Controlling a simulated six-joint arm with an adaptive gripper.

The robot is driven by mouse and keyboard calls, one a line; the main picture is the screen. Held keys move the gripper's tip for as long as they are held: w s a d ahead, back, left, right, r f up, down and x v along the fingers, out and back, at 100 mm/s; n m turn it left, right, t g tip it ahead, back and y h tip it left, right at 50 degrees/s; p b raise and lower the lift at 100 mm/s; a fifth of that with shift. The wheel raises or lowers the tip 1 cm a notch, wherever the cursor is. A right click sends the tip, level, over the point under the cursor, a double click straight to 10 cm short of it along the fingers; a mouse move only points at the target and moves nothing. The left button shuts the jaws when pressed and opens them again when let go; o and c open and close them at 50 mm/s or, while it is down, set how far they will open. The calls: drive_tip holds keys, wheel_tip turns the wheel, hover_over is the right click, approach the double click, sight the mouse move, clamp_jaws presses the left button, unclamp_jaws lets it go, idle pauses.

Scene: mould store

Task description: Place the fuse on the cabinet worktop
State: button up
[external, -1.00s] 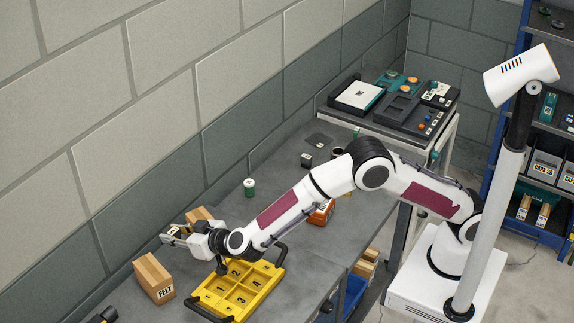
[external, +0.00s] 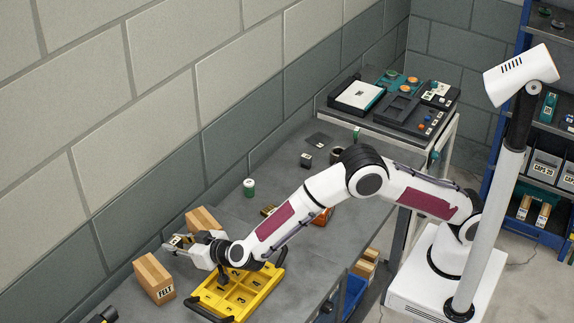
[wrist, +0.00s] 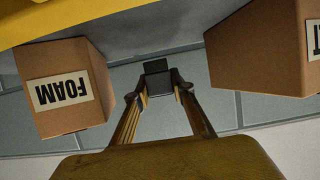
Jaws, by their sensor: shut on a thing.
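My gripper (wrist: 158,88) is shut on a small dark block (wrist: 156,67), which looks like the fuse; its markings cannot be read. In the external view my gripper (external: 178,243) hangs over the grey worktop (external: 232,205) near the wall, between two cardboard boxes. The block is too small there to make out clearly. In the wrist view the box marked FOAM (wrist: 65,85) is left of my fingers and another box (wrist: 262,50) is right of them, both apart from them.
The box marked FELT (external: 154,278) stands left of my gripper. A yellow tray with numbered compartments (external: 262,285) lies under my forearm. A green-and-white can (external: 249,187) stands farther back. A raised bench with equipment (external: 385,105) is at the far end. Worktop around the can is clear.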

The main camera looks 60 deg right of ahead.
drive_tip(key=shift+f, duration=0.6)
drive_tip(key=o, duration=1.1)
drive_tip(key=shift+o, duration=0.2)
drive_tip(key=shift+r, duration=0.15)
drive_tip(key=shift+r, duration=0.45)
drive_tip(key=v, duration=1.2)
